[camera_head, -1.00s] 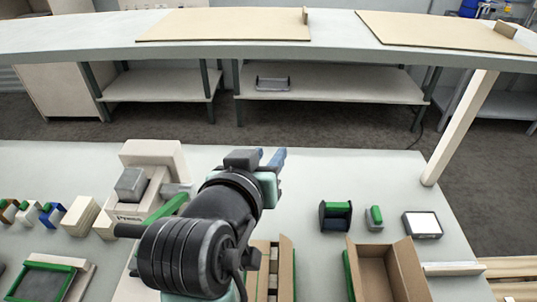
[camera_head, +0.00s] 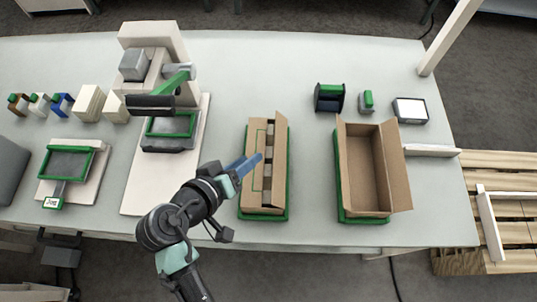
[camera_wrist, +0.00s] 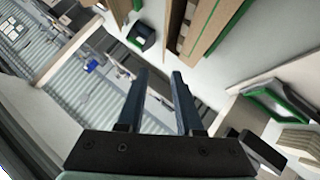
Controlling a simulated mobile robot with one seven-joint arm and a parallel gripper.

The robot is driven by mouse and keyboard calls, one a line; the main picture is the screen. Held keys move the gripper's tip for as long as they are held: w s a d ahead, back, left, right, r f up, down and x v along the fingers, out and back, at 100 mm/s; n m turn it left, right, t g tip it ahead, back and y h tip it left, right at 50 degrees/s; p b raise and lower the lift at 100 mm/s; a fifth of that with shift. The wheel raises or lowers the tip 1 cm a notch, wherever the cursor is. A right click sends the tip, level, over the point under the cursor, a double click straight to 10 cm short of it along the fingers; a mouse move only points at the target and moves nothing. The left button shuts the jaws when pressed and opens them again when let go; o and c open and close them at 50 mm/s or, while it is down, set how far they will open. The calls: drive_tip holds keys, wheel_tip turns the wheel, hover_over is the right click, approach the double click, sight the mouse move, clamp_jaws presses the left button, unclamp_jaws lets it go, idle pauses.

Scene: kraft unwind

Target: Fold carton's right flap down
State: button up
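The carton (camera_head: 259,201) sits in a green-edged holder (camera_head: 263,216) on the table. Its left flap (camera_head: 256,165) lies folded over the left part of the top. Its right flap (camera_head: 281,165) stands up along the right side. Grey and brown contents show in the gap between the flaps. My gripper (camera_head: 250,164) overlaps the carton's left flap in the head view; its height above it is hard to tell. In the wrist view my gripper (camera_wrist: 161,72) is open, with nothing between its blue fingers. Part of a carton (camera_wrist: 205,25) shows beyond them.
A second, open carton (camera_head: 400,170) stands in another green holder at right. A green-topped dark holder (camera_head: 329,98), a small green item (camera_head: 367,100) and a white-faced block (camera_head: 410,110) lie behind it. A press-like machine (camera_head: 152,45) stands at left. Table between cartons is clear.

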sight(280, 157)
drive_tip(key=shift+n, duration=0.5)
drive_tip(key=w+d+f, duration=0.2)
drive_tip(key=f, duration=0.1)
drive_tip(key=w+d+f+p, duration=0.1)
drive_tip(key=w+d+f, duration=0.1)
drive_tip(key=f, duration=0.1)
drive_tip(key=w+d+f+p, duration=0.1)
drive_tip(key=w+f, duration=0.1)
drive_tip(key=f, duration=0.1)
drive_tip(key=shift+w+d+f, duration=0.25)
drive_tip(key=shift+d+f, duration=0.1)
drive_tip(key=shift+d, duration=0.05)
clamp_jaws()
idle(0.9)
